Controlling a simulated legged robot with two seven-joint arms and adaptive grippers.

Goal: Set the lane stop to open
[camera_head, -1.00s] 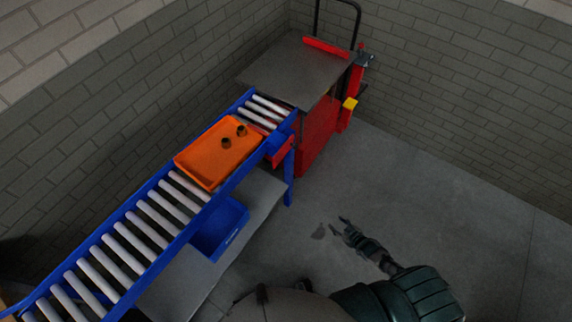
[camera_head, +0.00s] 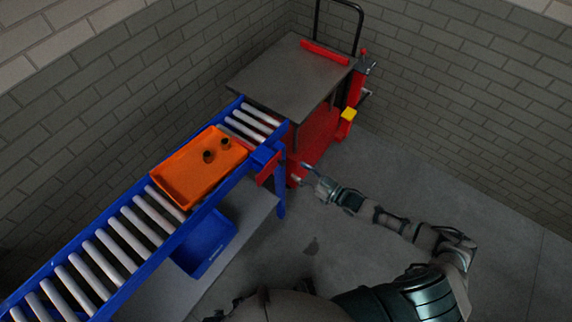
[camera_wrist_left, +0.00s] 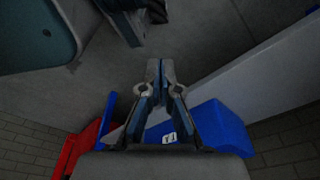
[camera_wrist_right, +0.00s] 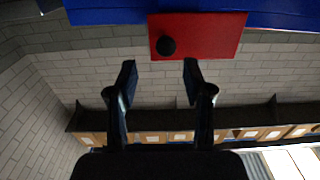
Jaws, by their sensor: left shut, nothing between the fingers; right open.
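The lane stop appears to be a red plate (camera_head: 268,169) on the side of the blue roller conveyor (camera_head: 160,247), near its far end. In the right wrist view the red plate (camera_wrist_right: 205,36) carries a round black knob (camera_wrist_right: 166,46) and sits against the blue rail. My right gripper (camera_head: 305,172) is open and empty, just right of the plate. In the right wrist view, the gripper's fingertips (camera_wrist_right: 160,70) point at the plate, apart from it, with the knob between their lines. My left gripper (camera_wrist_left: 160,66) is shut and empty, away from the stop.
An orange tray (camera_head: 173,188) with two small dark parts (camera_head: 216,149) sits on the rollers. A blue bin (camera_head: 205,243) lies under the conveyor. A red cart with a grey top (camera_head: 285,78) stands at the conveyor's far end. Open floor lies to the right.

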